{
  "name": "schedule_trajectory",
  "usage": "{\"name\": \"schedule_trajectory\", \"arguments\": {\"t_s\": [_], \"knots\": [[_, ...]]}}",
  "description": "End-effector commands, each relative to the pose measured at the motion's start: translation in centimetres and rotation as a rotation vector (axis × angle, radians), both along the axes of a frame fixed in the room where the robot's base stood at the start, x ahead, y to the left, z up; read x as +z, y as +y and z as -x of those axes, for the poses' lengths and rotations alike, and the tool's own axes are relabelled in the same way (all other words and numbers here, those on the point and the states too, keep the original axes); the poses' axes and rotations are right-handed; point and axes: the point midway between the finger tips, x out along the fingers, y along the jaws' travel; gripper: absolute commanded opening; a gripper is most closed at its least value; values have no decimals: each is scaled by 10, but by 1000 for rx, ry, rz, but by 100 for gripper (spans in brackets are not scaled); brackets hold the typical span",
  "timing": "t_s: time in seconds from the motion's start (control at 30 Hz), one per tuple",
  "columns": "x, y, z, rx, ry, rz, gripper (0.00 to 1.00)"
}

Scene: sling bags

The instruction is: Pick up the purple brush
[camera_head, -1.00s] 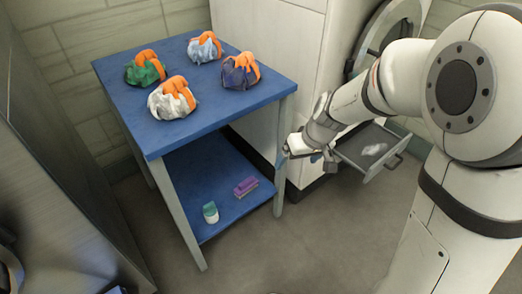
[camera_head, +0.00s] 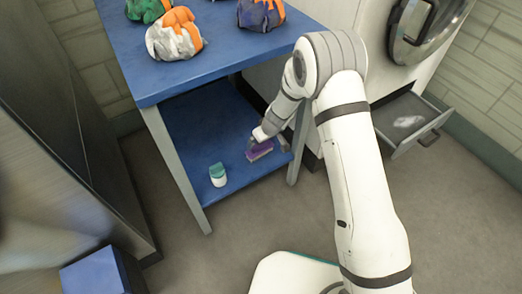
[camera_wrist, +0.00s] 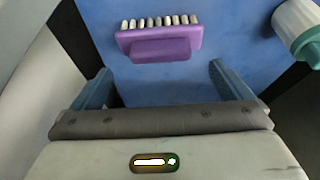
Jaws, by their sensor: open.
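The purple brush (camera_head: 260,150) lies on the blue lower shelf (camera_head: 235,115) of the table, near its right side. In the wrist view the brush (camera_wrist: 160,45) shows a purple body and a row of pale bristles along its far edge. My gripper (camera_wrist: 160,88) is open, with one teal finger on each side and nothing between them. The brush is ahead of the fingertips, roughly centred between them and apart from them. In the head view my gripper (camera_head: 268,140) is at the lower shelf beside the brush and partly covers it.
A white and teal bottle (camera_head: 217,175) stands left of the brush on the shelf. The table legs and blue top (camera_head: 225,45) frame the shelf. Sling bags (camera_head: 173,35) sit on top. An open drawer (camera_head: 405,122) is at the right. A blue box (camera_head: 92,275) is at lower left.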

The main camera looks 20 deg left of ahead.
Motion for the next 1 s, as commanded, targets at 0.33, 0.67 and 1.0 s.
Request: {"name": "schedule_trajectory", "arguments": {"t_s": [0.33, 0.67, 1.0], "knots": [[-44, 12, -9, -1, 2, 0, 98], [-46, 13, -10, -2, 1, 0, 92], [-46, 13, -10, -2, 1, 0, 64]]}}
